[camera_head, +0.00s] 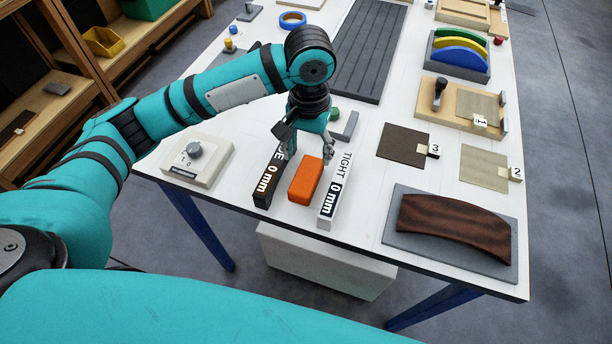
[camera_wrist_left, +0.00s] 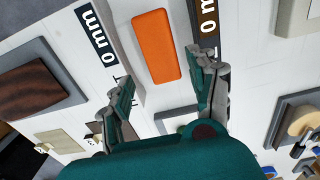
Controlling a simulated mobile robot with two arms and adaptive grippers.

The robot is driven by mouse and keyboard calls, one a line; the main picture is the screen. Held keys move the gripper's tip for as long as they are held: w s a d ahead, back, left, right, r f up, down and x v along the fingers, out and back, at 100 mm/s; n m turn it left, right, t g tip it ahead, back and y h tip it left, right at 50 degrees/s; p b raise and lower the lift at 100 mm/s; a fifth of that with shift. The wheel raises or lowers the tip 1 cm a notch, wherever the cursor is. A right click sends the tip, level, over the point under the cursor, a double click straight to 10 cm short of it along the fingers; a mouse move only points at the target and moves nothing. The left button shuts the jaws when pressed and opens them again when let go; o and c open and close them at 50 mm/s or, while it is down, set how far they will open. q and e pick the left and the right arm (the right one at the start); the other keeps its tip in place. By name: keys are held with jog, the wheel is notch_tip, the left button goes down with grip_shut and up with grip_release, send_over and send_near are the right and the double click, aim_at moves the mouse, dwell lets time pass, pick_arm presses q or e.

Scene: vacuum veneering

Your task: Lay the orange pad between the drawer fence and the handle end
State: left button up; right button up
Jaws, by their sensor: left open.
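The orange pad (camera_head: 305,179) is a rounded block on the white table, between two upright bars and apart from both. The bar to its left in the head view is dark brown (camera_head: 268,180) with a "0 mm" label; the other is white (camera_head: 333,190), marked "TIGHT 0 mm". I cannot tell whether these bars are the drawer fence and the handle end. My left gripper (camera_head: 309,154) is open and empty just above the pad's far end. The wrist view shows the pad (camera_wrist_left: 157,46) beyond the parted fingers (camera_wrist_left: 165,88). My right gripper is out of view.
A switch box (camera_head: 197,160) stands left of the bars. A dark curved veneer panel lies on a grey board (camera_head: 480,259) at the right. Veneer sheets 3 (camera_head: 402,143) and 2 (camera_head: 484,167) lie behind it. The table's front edge is close to the bars.

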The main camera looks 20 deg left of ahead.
aim_at(306, 175)
pick_arm(q)
notch_tip(306, 175, down, 3)
jog(key=shift+r, duration=0.15)
jog(key=f, duration=0.2)
jog(key=f+p, duration=0.1)
jog(key=f, duration=0.1)
jog(key=shift+s+a, duration=0.1)
jog(key=shift+s, duration=0.3)
jog(key=shift+f, duration=0.65)
jog(key=shift+r, duration=0.1)
jog(key=c, duration=1.1)
